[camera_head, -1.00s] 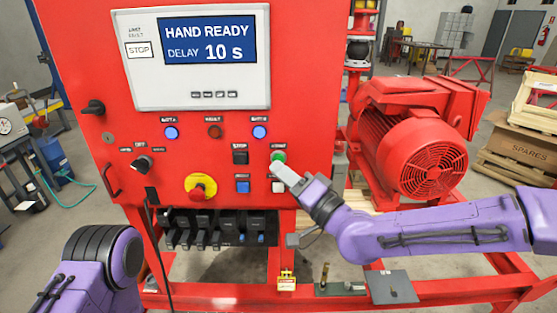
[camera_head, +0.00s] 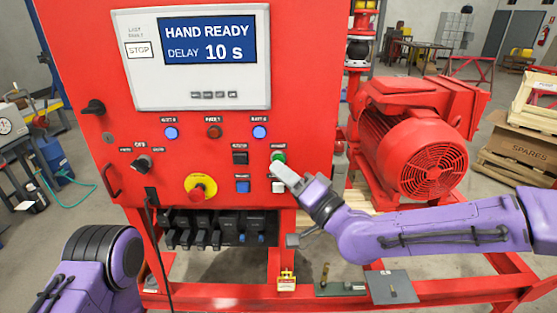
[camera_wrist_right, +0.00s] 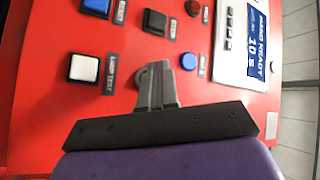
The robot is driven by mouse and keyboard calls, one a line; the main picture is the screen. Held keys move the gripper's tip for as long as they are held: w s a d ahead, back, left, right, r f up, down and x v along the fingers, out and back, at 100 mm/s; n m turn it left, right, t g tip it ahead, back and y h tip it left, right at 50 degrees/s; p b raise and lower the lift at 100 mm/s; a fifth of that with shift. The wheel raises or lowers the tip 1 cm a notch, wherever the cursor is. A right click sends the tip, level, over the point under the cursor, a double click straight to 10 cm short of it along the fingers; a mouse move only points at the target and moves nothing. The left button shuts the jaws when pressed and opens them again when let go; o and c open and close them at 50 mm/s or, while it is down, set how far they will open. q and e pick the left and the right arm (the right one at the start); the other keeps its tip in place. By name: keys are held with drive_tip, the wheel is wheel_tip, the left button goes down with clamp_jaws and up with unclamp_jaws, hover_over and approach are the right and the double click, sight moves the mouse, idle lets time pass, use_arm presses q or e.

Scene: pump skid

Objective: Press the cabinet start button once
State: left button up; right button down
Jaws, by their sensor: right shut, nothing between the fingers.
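The green start button (camera_head: 278,156) is on the red cabinet front (camera_head: 310,100), at the right of the control rows. My right gripper (camera_head: 281,169) is shut and empty, its tip at the button's lower edge in the head view. I cannot tell whether it touches. In the right wrist view the shut fingers (camera_wrist_right: 154,82) point at the panel and hide the green button; only part of a grey ring (camera_wrist_right: 139,78) shows beside them. The display (camera_head: 208,43) reads HAND READY, DELAY 10 s. My left arm is at lower left, its gripper out of view.
A black button (camera_head: 240,158) is left of the green one. A blue button (camera_head: 242,187) and a white button (camera_head: 278,187) are below. A yellow-ringed red emergency stop (camera_head: 198,189) is lower left. A red motor (camera_head: 420,150) stands right of the cabinet.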

drive_tip(key=shift+w, duration=0.1)
idle(0.6)
drive_tip(key=shift+w, duration=0.3)
drive_tip(key=shift+w, duration=0.4)
idle(0.5)
drive_tip(key=shift+s, duration=0.1)
drive_tip(key=shift+s+b, duration=0.35)
drive_tip(key=shift+s, duration=0.35)
drive_tip(key=s, duration=0.5)
idle(0.4)
idle(0.4)
